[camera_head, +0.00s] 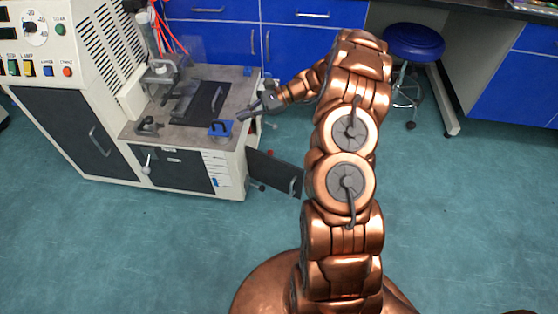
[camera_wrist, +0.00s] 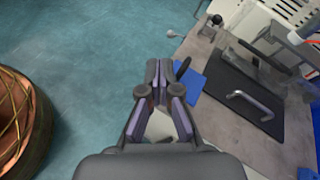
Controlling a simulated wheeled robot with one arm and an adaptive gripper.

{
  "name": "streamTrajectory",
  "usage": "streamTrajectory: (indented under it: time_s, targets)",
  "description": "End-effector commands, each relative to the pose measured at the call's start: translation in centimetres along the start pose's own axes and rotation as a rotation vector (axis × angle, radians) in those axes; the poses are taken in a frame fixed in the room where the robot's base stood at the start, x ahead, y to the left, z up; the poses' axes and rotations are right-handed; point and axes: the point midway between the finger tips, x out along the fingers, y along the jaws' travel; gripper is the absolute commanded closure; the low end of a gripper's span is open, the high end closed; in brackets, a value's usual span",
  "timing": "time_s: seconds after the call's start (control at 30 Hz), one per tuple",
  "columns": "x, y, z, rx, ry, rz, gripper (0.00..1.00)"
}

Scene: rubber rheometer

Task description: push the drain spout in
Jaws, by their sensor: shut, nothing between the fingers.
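My gripper (camera_head: 243,116) is shut and empty, at the right edge of the machine's worktop (camera_head: 190,139). In the wrist view its fingertips (camera_wrist: 158,70) are together, beside a blue block (camera_wrist: 191,84) with a dark handle. The same blue block (camera_head: 221,129) sits on the worktop's front right corner in the head view. A small pale fitting (camera_head: 146,166) sticks out of the machine's front; it seems to show in the wrist view (camera_wrist: 172,34) too, apart from the fingers. I cannot tell surely whether it is the drain spout.
A dark panel (camera_head: 277,173) stands open at the machine's right side. A dark plate (camera_head: 205,101) with a handle lies on the worktop, near a dark clamp (camera_head: 148,127). A blue stool (camera_head: 413,42) stands behind my arm. The floor in front is clear.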

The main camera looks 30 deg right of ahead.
Motion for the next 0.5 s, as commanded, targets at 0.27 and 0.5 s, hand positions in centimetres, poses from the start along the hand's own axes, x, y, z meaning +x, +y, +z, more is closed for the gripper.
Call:
streamTrajectory:
  time_s: [0.27, 0.5]
  targets:
    - [-3.6, 0.6, -14.6, 0.175, -0.025, -0.215, 1.00]
    - [-7.3, 3.2, -26.2, 0.311, -0.039, -0.390, 1.00]
